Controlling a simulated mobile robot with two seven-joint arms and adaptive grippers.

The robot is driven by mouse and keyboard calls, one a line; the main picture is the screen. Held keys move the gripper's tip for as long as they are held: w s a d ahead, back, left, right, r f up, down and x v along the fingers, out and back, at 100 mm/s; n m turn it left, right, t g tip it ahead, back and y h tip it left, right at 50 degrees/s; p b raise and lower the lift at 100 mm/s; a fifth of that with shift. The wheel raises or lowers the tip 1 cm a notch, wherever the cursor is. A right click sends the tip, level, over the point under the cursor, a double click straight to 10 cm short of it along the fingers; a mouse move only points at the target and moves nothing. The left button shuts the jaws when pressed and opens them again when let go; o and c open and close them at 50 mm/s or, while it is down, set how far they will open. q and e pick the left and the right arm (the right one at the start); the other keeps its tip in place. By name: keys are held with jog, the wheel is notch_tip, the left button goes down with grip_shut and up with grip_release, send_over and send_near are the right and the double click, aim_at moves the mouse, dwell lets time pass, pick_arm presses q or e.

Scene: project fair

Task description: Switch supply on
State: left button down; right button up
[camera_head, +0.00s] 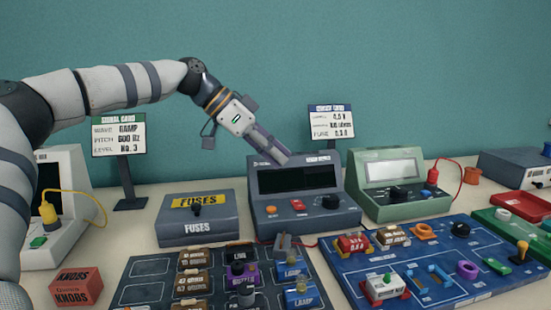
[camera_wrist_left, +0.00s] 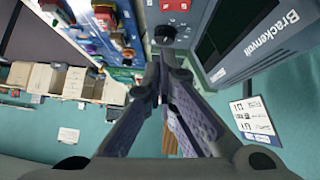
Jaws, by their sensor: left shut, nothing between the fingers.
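The supply (camera_head: 345,217) is a dark grey box with a blank dark screen (camera_head: 300,178), at the middle of the table in the head view. On its sloped front are an orange knob (camera_head: 271,210), a small red switch (camera_head: 297,204) and a black knob (camera_head: 330,201). My left gripper (camera_head: 283,158) is shut and empty, with its fingertips in front of or over the top of the screen. Contact cannot be told. In the left wrist view my shut fingers (camera_wrist_left: 165,70) point toward the supply's front (camera_wrist_left: 192,30), near a dark knob (camera_wrist_left: 165,34). My right gripper is not in view.
A fuse box (camera_head: 198,229) stands left of the supply and a green meter (camera_head: 425,203) right of it. Two component boards (camera_head: 140,297) (camera_head: 480,292) lie in front. Card stands (camera_head: 130,204) (camera_head: 332,108) rise behind. A red knobs box (camera_head: 76,286) is at front left.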

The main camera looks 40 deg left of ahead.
pick_arm(q)
jog(key=b, duration=0.1)
send_over(296, 206)
notch_tip(296, 206, down, 5)
jog(key=shift+w+a, duration=0.1)
jog(key=shift+a, duration=0.05)
jog(key=shift+f, duration=1.65)
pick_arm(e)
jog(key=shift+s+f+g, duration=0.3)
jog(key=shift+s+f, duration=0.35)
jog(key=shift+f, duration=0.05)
